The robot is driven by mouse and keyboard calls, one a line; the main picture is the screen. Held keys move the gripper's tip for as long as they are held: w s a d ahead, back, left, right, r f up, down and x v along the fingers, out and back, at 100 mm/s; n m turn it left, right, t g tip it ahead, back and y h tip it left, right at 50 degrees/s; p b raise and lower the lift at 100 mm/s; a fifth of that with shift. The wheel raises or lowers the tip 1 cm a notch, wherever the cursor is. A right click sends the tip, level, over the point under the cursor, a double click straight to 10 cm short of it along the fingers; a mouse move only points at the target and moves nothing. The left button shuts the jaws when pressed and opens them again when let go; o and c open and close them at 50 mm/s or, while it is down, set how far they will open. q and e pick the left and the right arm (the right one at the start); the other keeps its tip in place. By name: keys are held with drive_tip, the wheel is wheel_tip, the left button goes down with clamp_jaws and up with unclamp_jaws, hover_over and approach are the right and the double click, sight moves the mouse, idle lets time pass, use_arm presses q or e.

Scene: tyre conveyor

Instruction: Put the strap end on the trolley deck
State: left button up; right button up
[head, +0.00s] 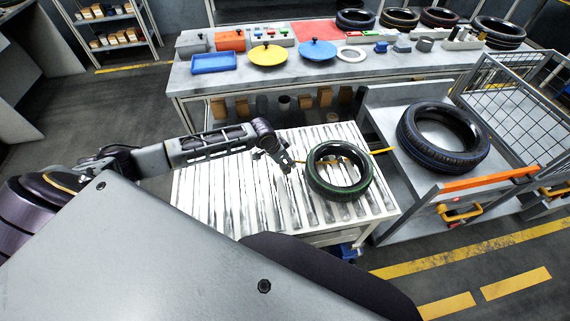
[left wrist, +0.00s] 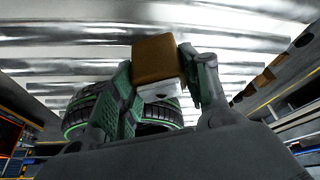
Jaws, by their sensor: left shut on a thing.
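My left gripper (head: 287,166) is above the roller conveyor, just left of a green-striped tyre. In the left wrist view, its fingers (left wrist: 160,85) are shut on a brown block-like strap end (left wrist: 156,60). A thin yellow-orange strap (head: 384,151) shows right of the tyre, and an orange stretch shows across its opening; I cannot tell how it passes the tyre. The grey trolley deck (head: 388,124) is to the right, with a blue-striped tyre (head: 408,140) lying on it. My right gripper is not in view.
The green-striped tyre (head: 322,184) lies on the roller conveyor (head: 215,195). The trolley has an orange bar (head: 490,180) along its front and a mesh cage (head: 515,95) behind. A bench (head: 200,80) with trays, lids and tyres stands at the back. The conveyor's left part is clear.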

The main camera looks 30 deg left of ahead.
sight(285, 161)
use_arm(q)
wheel_tip(285, 161, up, 8)
drive_tip(key=shift+r, duration=0.2)
idle(0.8)
